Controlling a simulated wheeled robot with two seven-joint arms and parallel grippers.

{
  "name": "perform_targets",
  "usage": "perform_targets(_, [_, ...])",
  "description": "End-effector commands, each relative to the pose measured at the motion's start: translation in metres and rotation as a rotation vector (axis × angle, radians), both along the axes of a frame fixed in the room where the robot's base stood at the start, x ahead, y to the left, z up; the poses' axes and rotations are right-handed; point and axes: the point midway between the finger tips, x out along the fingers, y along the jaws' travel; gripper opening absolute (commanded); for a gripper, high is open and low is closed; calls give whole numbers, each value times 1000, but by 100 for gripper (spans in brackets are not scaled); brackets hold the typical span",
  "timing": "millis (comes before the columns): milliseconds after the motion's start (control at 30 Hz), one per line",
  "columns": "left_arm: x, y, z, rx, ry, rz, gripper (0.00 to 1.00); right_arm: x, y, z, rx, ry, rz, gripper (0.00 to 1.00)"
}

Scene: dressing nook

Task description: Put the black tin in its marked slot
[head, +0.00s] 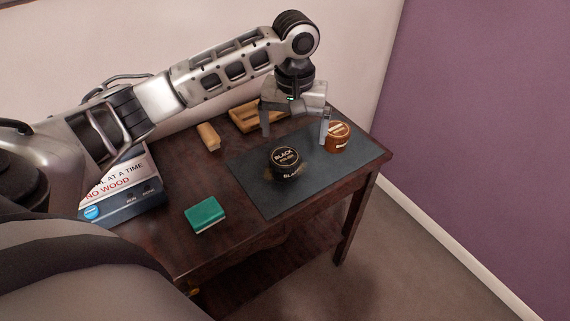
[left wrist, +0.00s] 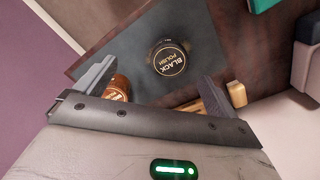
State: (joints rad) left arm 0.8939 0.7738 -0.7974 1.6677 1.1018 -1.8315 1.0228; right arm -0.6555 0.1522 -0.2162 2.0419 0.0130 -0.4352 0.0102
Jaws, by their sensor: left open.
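The black tin (head: 286,163), a round tin lettered "BLACK" on its lid, sits upright on the dark mat (head: 262,194). It also shows in the left wrist view (left wrist: 169,60), lid facing the camera. My left gripper (head: 296,136) is open and empty above the mat, behind the tin in the head view, its fingers apart from the tin. A brown tin (head: 338,137) stands near the mat's back right edge, close to the gripper's right finger in the head view. A wooden tray (head: 245,117) lies behind the mat, partly hidden; I cannot make out a marked slot.
A green and white block (head: 205,214) lies left of the mat. A tan wood-coloured block (head: 208,136) is near the wooden tray. The table (head: 185,170) has bare room between these; walls rise behind and right.

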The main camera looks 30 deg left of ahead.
Motion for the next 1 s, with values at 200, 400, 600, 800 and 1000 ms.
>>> perform_targets(200, [13,36,41,1,22,192,95,-2,1,-1,3,6,-2,36])
perform_targets(400, [12,38,15,0,27,209,95,-4,2,-3,7,9,-5,36])
perform_targets(600, [13,38,-29,0,25,207,95,-4,2,-3,9,10,-7,36])
perform_targets(800, [13,37,-57,-2,24,205,95,-3,2,-3,9,8,-5,36])
perform_targets(1000, [14,36,-70,-1,23,205,95,-3,2,-2,9,6,-5,36])
